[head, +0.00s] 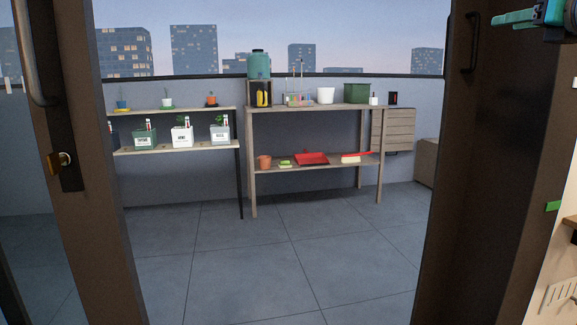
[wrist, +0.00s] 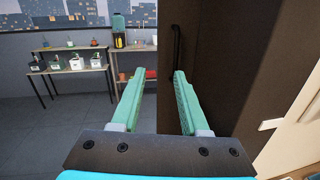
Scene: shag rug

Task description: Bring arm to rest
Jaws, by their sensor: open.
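My gripper (wrist: 157,78) shows in the wrist view with its two green fingers spread apart and nothing between them. It points toward the edge of a dark brown door panel, with the balcony beyond on the left. In the head view, my gripper (head: 515,20) is at the top right corner, in front of the right door panel, partly cut off by the picture edge. No object touches the fingers in either view.
An open doorway leads to a grey tiled floor (head: 300,245). Dark door panels (head: 490,160) with handles flank it. Beyond stand a low shelf (head: 175,150) with labelled pots and a wooden shelf (head: 318,108) with a teal-topped dispenser (head: 259,65), boxes and a red dustpan (head: 312,158).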

